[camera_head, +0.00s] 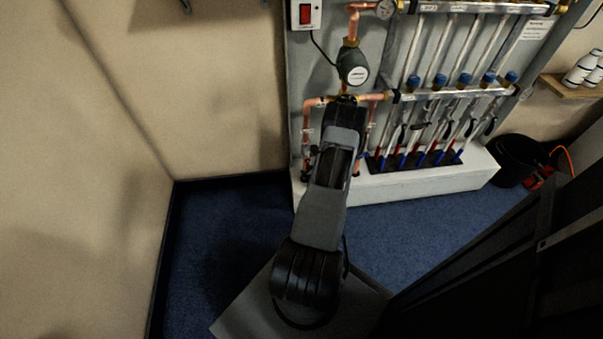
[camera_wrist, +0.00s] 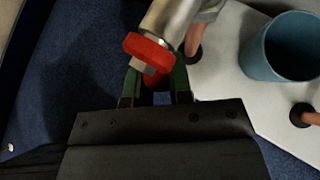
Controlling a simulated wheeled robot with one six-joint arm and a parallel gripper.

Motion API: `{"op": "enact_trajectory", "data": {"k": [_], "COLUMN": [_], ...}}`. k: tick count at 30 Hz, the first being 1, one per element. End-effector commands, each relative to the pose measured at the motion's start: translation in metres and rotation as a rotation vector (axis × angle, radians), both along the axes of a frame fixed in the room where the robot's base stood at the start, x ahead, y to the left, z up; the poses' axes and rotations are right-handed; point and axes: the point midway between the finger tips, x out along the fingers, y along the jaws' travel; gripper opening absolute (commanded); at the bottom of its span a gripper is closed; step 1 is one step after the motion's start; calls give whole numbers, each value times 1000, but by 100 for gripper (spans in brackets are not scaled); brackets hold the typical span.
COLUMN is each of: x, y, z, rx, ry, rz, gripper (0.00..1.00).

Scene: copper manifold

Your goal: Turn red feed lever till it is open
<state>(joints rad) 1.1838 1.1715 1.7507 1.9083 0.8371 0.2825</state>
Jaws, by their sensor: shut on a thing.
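The red feed lever (camera_wrist: 149,50) shows in the wrist view, on a silver metal valve body (camera_wrist: 178,18). My gripper (camera_wrist: 156,84) has its two green fingers on either side of the lever's lower red part and is shut on it. The lever's upper end shows just beyond the fingertips. The black gripper body fills the lower part of the wrist view. In the head view my arm reaches to the lower left of the manifold board (camera_head: 375,60) and hides the lever and the fingers.
A copper pipe (camera_wrist: 193,38) and a blue-grey cup (camera_wrist: 289,47) are close to the right of the valve on a white ledge (camera_wrist: 229,60). In the head view, a pump (camera_head: 353,65) is above my arm. A black bucket (camera_head: 514,160) stands right. Blue carpet (camera_head: 410,215) is clear in front.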

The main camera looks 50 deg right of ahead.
Motion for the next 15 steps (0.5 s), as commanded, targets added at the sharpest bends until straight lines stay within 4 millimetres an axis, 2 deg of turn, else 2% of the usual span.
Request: {"op": "enact_trajectory", "data": {"k": [11,12,15], "x": [-3,-3,-2], "y": [-1,-1,-1], "z": [-1,-1,-1], "rx": [-7,-8,-7], "ry": [10,10,9], "rz": [-1,0,0], "gripper": [0,23,32]}}
